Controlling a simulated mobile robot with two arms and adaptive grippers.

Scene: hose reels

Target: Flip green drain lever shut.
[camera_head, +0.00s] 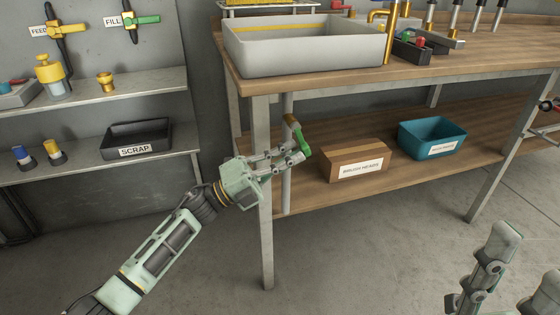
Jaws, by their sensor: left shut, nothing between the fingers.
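The green drain lever (302,140) hangs slanting down from a brass fitting (291,120) on the grey drain pipe under the sink. My left gripper (292,156) is shut and empty, its fingertips at the lower end of the lever. They overlap the lever in the picture; I cannot tell whether they touch it. Part of the fitting and pipe is hidden behind the fingers. At the lower right a pale green part of my right arm (490,262) shows, cut off by the frame edge; its jaw state is unclear.
The bench's front leg (266,245) stands just beside my left gripper. The lower shelf holds a cardboard box (357,163) and a teal bin (432,138). The grey sink (305,45) is above. A green FILL lever (146,20) is on the left wall, above a SCRAP tray (137,138).

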